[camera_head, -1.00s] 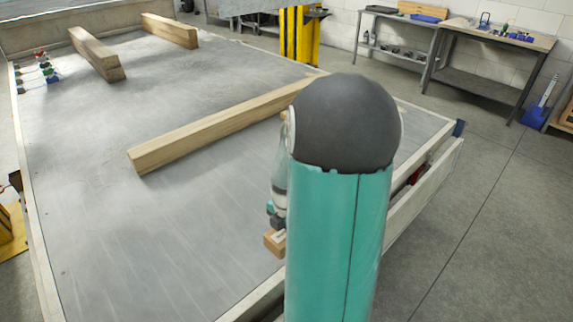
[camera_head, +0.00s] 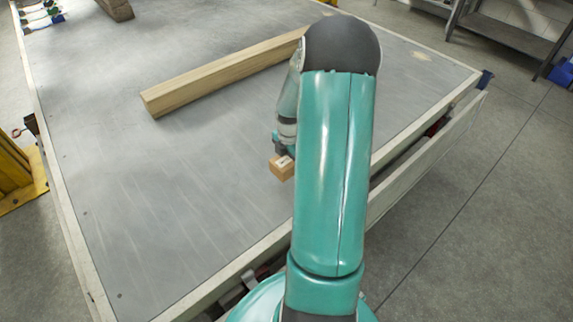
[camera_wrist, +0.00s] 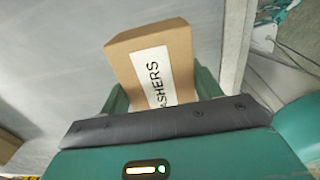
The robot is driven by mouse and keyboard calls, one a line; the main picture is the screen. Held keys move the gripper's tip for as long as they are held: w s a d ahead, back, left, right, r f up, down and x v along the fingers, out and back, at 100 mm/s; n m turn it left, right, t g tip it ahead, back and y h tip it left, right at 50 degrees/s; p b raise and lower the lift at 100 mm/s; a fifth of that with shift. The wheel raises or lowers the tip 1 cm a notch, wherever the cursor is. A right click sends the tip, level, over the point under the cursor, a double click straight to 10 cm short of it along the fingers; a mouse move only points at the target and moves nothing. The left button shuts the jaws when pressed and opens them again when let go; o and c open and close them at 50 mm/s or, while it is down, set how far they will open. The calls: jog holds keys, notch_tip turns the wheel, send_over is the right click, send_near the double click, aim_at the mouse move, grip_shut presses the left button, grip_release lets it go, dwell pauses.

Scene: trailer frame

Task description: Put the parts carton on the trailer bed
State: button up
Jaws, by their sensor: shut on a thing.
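The parts carton (camera_head: 282,168) is a small brown box with a white label. In the wrist view the carton (camera_wrist: 152,58) shows label letters reading "ASHERS", the start cut off. My gripper (camera_wrist: 165,92) is shut on it, with a green finger on each side. In the head view my gripper (camera_head: 284,150) is partly hidden behind my arm. The trailer bed (camera_head: 170,200) is a broad grey deck with pale edges. The carton shows over the bed, near its right edge. I cannot tell whether it touches the deck.
A long wooden beam (camera_head: 225,72) lies across the bed beyond the carton, and another beam end (camera_head: 116,8) shows at the top. Coloured connectors (camera_head: 42,14) sit at the far left. The deck left of the carton is clear. A workbench (camera_head: 515,32) stands at upper right.

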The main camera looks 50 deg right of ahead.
aim_at(287, 161)
jog(key=f, duration=0.1)
jog(key=w+d+f, duration=0.1)
jog(key=w+f, duration=0.1)
jog(key=shift+w+d+f, duration=0.25)
jog(key=shift+d+f, duration=0.05)
jog(key=shift+d, duration=0.1)
jog(key=shift+w+f, duration=0.2)
jog(key=shift+f, duration=1.55)
jog(key=o, duration=1.2)
jog(key=shift+f, duration=0.15)
